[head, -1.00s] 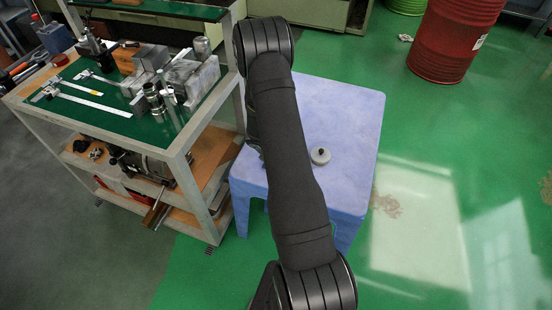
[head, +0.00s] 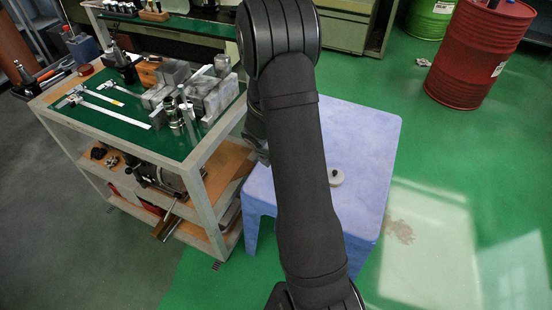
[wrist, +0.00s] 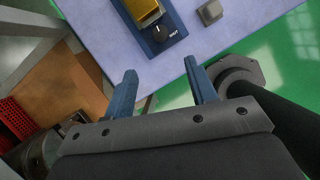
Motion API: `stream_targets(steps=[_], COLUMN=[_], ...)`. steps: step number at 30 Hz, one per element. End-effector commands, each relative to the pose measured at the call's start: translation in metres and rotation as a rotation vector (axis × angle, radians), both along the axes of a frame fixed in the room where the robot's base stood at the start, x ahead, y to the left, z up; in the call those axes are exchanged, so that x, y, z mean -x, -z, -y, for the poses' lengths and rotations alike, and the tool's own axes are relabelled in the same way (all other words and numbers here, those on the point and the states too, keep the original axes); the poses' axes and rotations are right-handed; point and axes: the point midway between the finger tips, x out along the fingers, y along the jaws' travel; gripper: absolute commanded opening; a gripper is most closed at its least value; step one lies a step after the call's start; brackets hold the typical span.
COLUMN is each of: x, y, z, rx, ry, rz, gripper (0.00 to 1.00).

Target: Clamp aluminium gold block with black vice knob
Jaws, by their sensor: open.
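In the wrist view, the gold block (wrist: 143,9) sits in a small blue vice (wrist: 172,24) on a pale blue-violet stool top (wrist: 240,25); the block's upper part is cut off by the frame. The black vice knob (wrist: 160,32) is at the vice's near end, with white lettering beside it. My gripper (wrist: 161,66) is open and empty. Its two blue fingers are spread, with the tips below the knob in the picture and apart from it. In the head view, my arm hides the block, the vice and the knob.
A grey square piece (wrist: 209,12) lies right of the vice. The tooling cart (head: 198,150), loaded with metal blocks and calipers, stands left. A red drum (head: 478,55) stands back right.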

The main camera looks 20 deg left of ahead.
Motion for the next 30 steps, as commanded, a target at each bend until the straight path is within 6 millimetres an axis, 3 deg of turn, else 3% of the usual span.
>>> stream_targets(steps=[3,9,22,26,30], x=[0.005,0.01,0.009,0.001,-0.013], y=[-0.016,-0.027,-0.028,-0.029,-0.03], z=[-0.003,-0.005,-0.004,0.003,0.014], rx=[-0.001,0.0,-0.012,-0.079,-0.202], ry=[-0.002,-0.001,0.04,0.254,0.683], rz=[0.002,0.0,0.001,0.003,0.007], gripper=[0.52,0.52,0.52,0.52,0.52])
